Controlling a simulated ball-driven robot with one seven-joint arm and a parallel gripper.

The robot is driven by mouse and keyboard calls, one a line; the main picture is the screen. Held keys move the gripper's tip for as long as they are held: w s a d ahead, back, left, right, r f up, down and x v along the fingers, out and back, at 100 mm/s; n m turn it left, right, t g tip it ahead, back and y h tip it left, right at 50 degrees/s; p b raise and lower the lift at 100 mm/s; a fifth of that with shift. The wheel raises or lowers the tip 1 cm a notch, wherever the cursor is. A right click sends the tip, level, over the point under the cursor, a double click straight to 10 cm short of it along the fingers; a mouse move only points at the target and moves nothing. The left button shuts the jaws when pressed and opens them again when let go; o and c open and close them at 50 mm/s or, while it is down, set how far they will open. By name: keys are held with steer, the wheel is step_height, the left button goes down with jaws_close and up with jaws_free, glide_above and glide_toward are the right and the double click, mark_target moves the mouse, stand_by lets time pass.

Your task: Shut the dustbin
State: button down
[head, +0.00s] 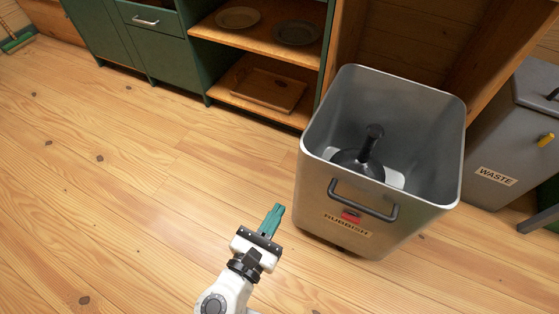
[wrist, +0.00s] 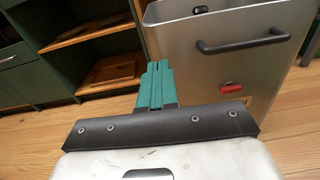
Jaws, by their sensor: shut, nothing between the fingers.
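A square metal dustbin (head: 312,180) labelled RUBBISH stands on the floor right of centre in the head view, its top open. It has a dark bar handle (head: 362,205) and a small red part (head: 350,216) on the front. Inside lie a black object with an upright knob (head: 372,142) and something white; I cannot tell if these form a lid. The dustbin also shows in the wrist view (wrist: 215,65). My gripper (head: 277,208), with teal fingers, is shut and empty, left of the dustbin's front and apart from it. The fingers also show in the wrist view (wrist: 157,66).
A grey bin (head: 513,130) labelled WASTE, with its top covered and a yellow knob (head: 546,139), stands at the right edge. Behind are green cabinets (head: 165,45) and open shelves with plates (head: 238,17) and a wooden tray (head: 262,90).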

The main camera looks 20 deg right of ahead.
steer(key=b, duration=0.4)
glide_toward(303, 157)
steer(key=x, duration=0.5)
steer(key=shift+f, duration=0.2)
steer(key=shift+b+x, duration=0.45)
steer(key=shift+x, duration=0.5)
steer(key=shift+r, duration=0.2)
